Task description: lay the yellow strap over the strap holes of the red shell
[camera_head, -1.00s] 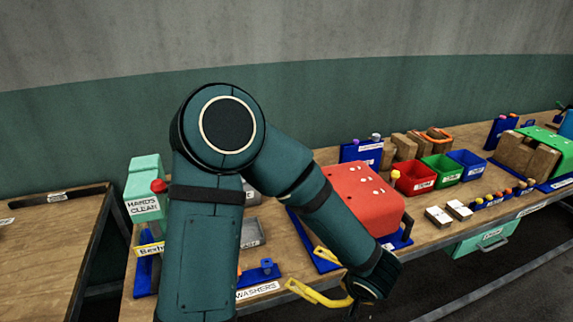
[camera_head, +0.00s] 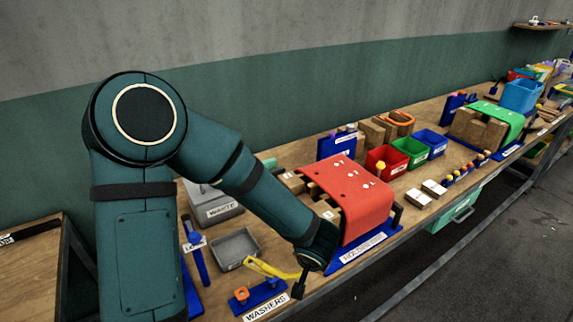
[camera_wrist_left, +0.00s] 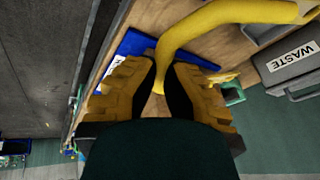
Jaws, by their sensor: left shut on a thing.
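The yellow strap (camera_head: 268,268) is a bent yellow band, and it shows large in the left wrist view (camera_wrist_left: 205,22). My left gripper (camera_head: 299,284) is shut on the strap near one end, at the bench's front edge. In the left wrist view its two fingers (camera_wrist_left: 158,92) close around the strap. The red shell (camera_head: 352,192) rests over wooden blocks on a blue base, with small holes or fittings on its top. The strap is apart from the shell, to its lower left. My arm hides part of the shell's left side. My right gripper is not in view.
A blue washers holder (camera_head: 262,297) and grey bins (camera_head: 236,249) lie close to the strap. Red (camera_head: 388,172), green (camera_head: 411,151) and blue (camera_head: 430,143) bins stand right of the shell. A green shell (camera_head: 497,118) sits farther along. Floor is clear in front.

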